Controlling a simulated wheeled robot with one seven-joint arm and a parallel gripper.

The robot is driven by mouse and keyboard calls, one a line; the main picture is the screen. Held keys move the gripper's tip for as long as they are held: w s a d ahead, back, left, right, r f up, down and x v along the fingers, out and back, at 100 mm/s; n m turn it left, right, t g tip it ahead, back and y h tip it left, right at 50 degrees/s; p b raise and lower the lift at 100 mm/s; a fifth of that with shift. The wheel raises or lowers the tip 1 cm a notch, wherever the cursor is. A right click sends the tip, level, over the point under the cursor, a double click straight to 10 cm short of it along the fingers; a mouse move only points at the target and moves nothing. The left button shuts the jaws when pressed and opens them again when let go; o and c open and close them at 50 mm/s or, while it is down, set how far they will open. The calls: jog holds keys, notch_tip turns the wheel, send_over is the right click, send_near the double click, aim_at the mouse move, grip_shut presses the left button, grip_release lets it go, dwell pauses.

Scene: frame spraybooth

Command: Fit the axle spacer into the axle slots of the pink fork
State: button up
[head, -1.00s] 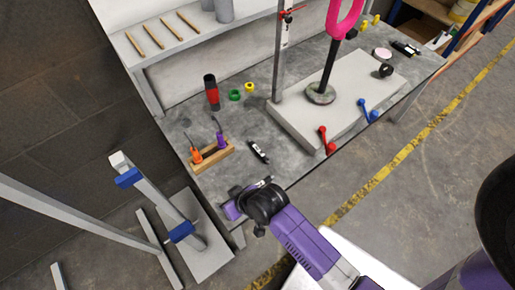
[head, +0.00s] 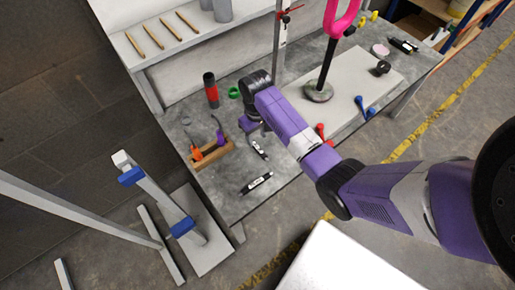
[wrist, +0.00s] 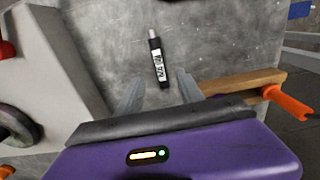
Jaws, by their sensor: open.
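The pink fork (head: 342,14) stands at the top of the head view, cut off by the frame; its slots are not seen. I cannot tell which is the axle spacer. My gripper (wrist: 158,92) is open and empty above the bench. In the wrist view a labelled dark rod (wrist: 158,60) lies apart from and beyond the fingers, lined up with the gap.
A wooden rack (head: 212,160) with orange- and purple-handled tools stands close beside my gripper. The raised grey slab (head: 350,92) bears the fork's post, red levers (head: 321,132) and blue levers (head: 364,108). A red-black bottle (head: 211,90) stands at the back.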

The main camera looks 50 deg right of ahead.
aim_at(258, 147)
jog(key=f, duration=0.5)
jog(key=shift+s+a+f+b, duration=0.15)
jog(key=shift+s+f+b, duration=0.15)
jog(key=shift+f, duration=0.1)
jog(key=shift+c, duration=0.5)
grip_shut()
